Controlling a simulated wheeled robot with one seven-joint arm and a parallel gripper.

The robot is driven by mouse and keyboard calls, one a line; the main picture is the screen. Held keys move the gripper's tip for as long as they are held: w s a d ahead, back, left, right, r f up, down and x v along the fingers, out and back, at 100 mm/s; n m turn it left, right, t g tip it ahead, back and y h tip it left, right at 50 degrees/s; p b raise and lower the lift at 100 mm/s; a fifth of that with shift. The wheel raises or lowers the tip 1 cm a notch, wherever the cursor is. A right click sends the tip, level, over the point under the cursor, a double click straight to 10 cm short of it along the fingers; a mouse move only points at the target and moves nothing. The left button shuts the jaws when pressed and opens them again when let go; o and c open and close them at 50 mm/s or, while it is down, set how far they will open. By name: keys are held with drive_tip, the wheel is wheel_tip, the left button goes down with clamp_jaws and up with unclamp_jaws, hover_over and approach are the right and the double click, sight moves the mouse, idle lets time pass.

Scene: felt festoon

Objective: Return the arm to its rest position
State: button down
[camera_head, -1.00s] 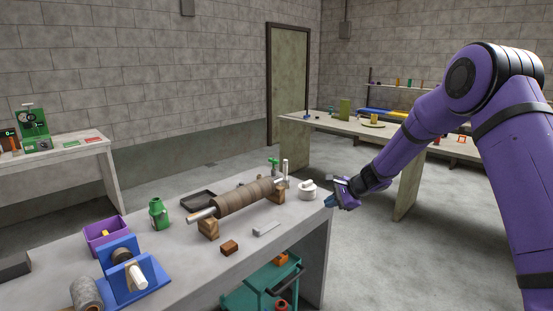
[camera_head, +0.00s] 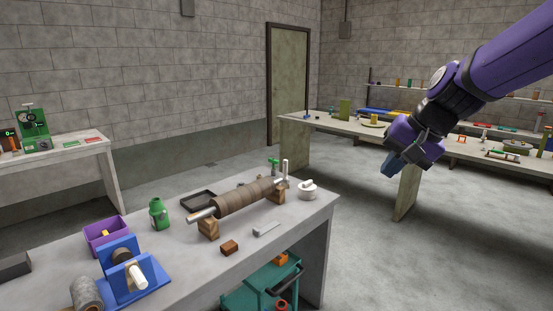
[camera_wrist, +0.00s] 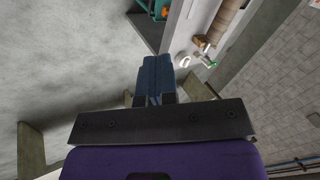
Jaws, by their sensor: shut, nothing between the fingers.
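My gripper (camera_head: 391,166) is at the right of the head view, in the air to the right of the near workbench (camera_head: 305,226) and apart from it. In that view it overlaps the front of the far table. Its blue fingers (camera_wrist: 155,80) show in the wrist view, pressed together and empty. My purple arm comes in from the upper right of the head view.
The near workbench holds a brown roller (camera_head: 243,197) on wooden blocks, a green bottle (camera_head: 158,213), a white pot (camera_head: 307,189) and a blue fixture (camera_head: 137,273). A teal cart (camera_head: 258,290) stands below. A far table (camera_head: 352,127) is behind my gripper. Open floor lies between.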

drive_tip(key=s+d+n+h, duration=0.2)
drive_tip(key=s+d, duration=0.1)
drive_tip(key=s, duration=0.8)
drive_tip(key=s+d+r+n+t+h, duration=0.1)
drive_tip(key=s+d, duration=0.3)
drive_tip(key=s, duration=0.7)
drive_tip(key=shift+d+n+h, duration=0.3)
drive_tip(key=shift+n+h, duration=0.3)
drive_tip(key=shift+h, duration=0.1)
